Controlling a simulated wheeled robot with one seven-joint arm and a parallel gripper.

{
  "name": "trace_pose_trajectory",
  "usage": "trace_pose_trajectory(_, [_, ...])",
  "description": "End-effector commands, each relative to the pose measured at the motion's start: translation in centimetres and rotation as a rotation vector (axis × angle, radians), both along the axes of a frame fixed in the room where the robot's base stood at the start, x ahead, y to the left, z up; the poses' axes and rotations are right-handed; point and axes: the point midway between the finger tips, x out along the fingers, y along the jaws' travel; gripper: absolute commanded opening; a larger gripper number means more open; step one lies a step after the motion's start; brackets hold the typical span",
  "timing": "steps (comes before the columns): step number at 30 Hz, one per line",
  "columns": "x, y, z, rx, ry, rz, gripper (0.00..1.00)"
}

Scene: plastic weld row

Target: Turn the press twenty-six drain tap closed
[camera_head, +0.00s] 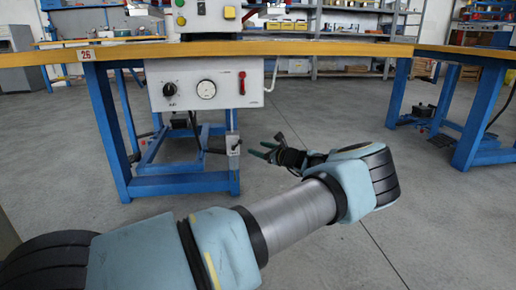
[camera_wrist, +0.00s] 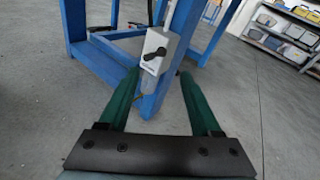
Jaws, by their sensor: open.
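The drain tap is a small grey box (camera_head: 233,145) low on the blue leg of press bench 26, under the grey panel. In the wrist view the tap (camera_wrist: 154,42) shows a black lever handle (camera_wrist: 154,54) lying roughly crosswise, slightly tilted. My gripper (camera_head: 262,151) is open and empty, just right of the tap in the head view and apart from it. In the wrist view my gripper's green fingers (camera_wrist: 158,74) point toward the tap, which stands ahead between and above the fingertips. The exact gap cannot be judged.
The bench (camera_head: 250,48) has a wooden top, a number 26 tag (camera_head: 85,55) and a control panel (camera_head: 205,84) with a black knob, a gauge and a red handle (camera_head: 242,83). Blue legs surround the tap. Another bench (camera_head: 478,110) stands right. The grey floor between them is clear.

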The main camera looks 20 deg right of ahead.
Motion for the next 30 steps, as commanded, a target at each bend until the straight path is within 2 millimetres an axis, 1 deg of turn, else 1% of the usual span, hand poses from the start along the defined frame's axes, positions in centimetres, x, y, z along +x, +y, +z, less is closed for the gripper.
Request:
trace_pose_trajectory(1, [0.0, 0.0, 0.0, 0.000, 0.000, 0.000, 0.63])
trace_pose_trajectory(5, [0.1, 0.5, 0.0, 0.034, 0.000, -0.003, 0.48])
trace_pose_trajectory(6, [0.1, 0.8, 0.0, 0.067, -0.001, -0.008, 0.46])
trace_pose_trajectory(8, [0.2, 1.5, 0.1, 0.138, 0.000, -0.018, 0.46])
trace_pose_trajectory(12, [0.3, 3.4, 0.1, 0.380, 0.011, -0.070, 0.46])
trace_pose_trajectory(15, [0.2, 4.2, -0.3, 0.566, 0.030, -0.127, 0.46])
trace_pose_trajectory(18, [0.0, 4.6, -1.1, 0.730, 0.055, -0.195, 0.46])
trace_pose_trajectory(21, [-0.3, 4.6, -1.9, 0.853, 0.077, -0.256, 0.46])
trace_pose_trajectory(26, [-0.7, 4.5, -2.9, 0.961, 0.099, -0.319, 0.46])
trace_pose_trajectory(30, [-0.1, 4.5, -3.2, 0.981, 0.102, -0.332, 0.46])
